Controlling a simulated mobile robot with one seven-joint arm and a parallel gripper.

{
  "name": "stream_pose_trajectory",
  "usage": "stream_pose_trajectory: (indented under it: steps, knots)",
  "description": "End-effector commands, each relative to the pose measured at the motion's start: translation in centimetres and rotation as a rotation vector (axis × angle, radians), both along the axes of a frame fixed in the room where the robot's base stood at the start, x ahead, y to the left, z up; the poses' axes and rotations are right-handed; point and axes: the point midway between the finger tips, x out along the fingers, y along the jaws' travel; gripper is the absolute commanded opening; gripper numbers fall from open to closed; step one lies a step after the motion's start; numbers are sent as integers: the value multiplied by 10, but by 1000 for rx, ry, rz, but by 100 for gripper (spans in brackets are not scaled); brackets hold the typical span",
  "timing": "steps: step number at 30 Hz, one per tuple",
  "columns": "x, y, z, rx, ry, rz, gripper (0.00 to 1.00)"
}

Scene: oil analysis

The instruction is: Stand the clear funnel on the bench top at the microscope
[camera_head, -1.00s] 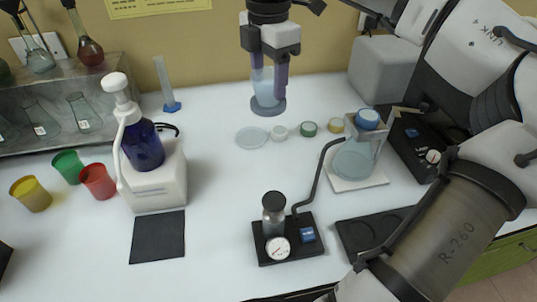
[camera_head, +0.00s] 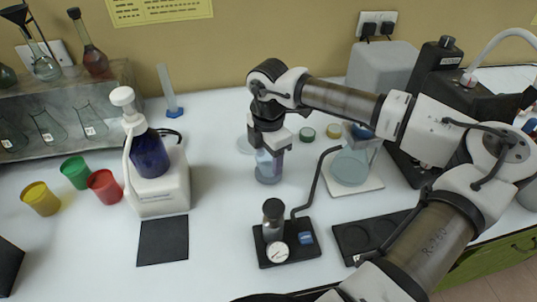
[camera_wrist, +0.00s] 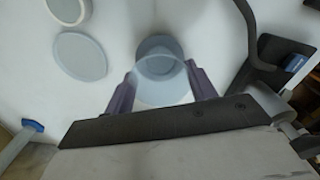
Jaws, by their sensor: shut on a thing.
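My gripper (camera_head: 268,158) points down over the white bench top (camera_head: 215,225), its purple fingers shut on the clear funnel (camera_head: 266,172). The funnel is pale blue and see-through, with a round disc-like end low down. In the wrist view the funnel (camera_wrist: 160,92) sits between the two fingertips (camera_wrist: 161,92), with a bluish disc beyond it. It looks upright and low over the bench; I cannot tell whether it touches. A black instrument (camera_head: 437,75), possibly the microscope, stands at the back right, partly hidden by my arm.
A black stand with a gauge (camera_head: 278,252) and bent rod is in front. A white-based plate (camera_head: 352,170) is right. A pump bottle (camera_head: 150,158) and coloured cups (camera_head: 104,185) are left.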

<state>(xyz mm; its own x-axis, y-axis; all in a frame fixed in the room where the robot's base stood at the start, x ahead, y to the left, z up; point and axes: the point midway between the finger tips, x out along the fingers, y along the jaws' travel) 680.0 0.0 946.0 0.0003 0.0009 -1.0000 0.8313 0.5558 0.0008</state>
Motion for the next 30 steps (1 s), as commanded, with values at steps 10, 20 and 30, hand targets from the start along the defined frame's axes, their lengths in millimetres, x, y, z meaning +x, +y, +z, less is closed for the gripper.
stream_pose_trajectory:
  steps: [10,20,30]
  knots:
    - [0,0,-8,-1,-1,0,33]
    - [0,0,-10,-1,-1,0,77]
    - [0,0,-7,0,0,0,78]
